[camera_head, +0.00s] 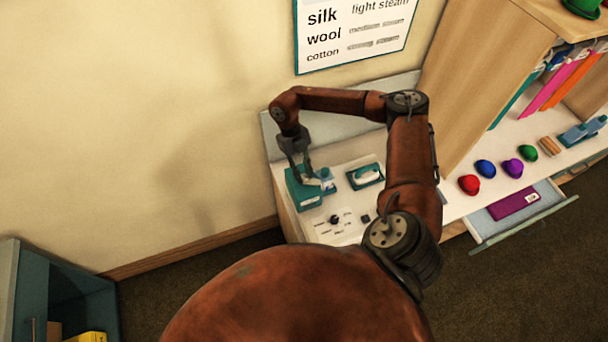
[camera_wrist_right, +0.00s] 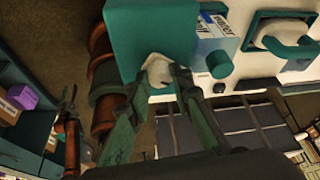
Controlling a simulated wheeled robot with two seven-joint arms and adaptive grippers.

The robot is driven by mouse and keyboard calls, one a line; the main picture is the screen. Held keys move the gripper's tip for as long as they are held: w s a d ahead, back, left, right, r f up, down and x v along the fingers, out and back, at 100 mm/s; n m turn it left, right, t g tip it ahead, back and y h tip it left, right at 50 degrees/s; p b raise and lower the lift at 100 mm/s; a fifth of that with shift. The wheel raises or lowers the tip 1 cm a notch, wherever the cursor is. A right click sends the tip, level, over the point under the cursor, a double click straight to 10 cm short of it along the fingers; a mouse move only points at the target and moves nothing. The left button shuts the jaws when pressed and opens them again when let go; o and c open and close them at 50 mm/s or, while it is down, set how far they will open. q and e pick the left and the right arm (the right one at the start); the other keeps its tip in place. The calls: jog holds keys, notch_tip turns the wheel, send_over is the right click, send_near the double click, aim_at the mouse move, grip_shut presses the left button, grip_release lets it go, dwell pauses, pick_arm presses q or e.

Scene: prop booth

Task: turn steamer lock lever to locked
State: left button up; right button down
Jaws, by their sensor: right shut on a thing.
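The teal steamer (camera_head: 303,196) stands at the left end of the white counter, with a small blue-labelled tank (camera_head: 327,180) at its right. My right gripper (camera_head: 304,172) reaches down onto the steamer's top. In the right wrist view, the teal housing (camera_wrist_right: 150,35) fills the upper middle. A pale, whitish lever (camera_wrist_right: 157,68) sits at its edge. My right fingertips (camera_wrist_right: 160,84) are shut around this lever. The fingers cover part of it, and I cannot read its lock position. In the head view the gripper hides the lever.
A teal tray with a white item (camera_head: 367,175) lies right of the steamer. A dark knob (camera_head: 334,219) is in front on a labelled panel. The wall is close behind.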

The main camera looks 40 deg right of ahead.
jog(key=n+h+b, duration=0.1)
jog(key=n, duration=0.3)
jog(key=shift+a+h+b, duration=0.1)
jog(key=shift+h+b, duration=0.3)
jog(key=shift+n+t+h+b, duration=0.3)
jog(key=shift+n+b, duration=0.1)
jog(key=shift+n, duration=0.8)
jog(key=c, duration=1.7)
grip_release()
jog(key=shift+c, duration=0.2)
jog(key=v, duration=1.2)
jog(key=shift+s+a, duration=0.1)
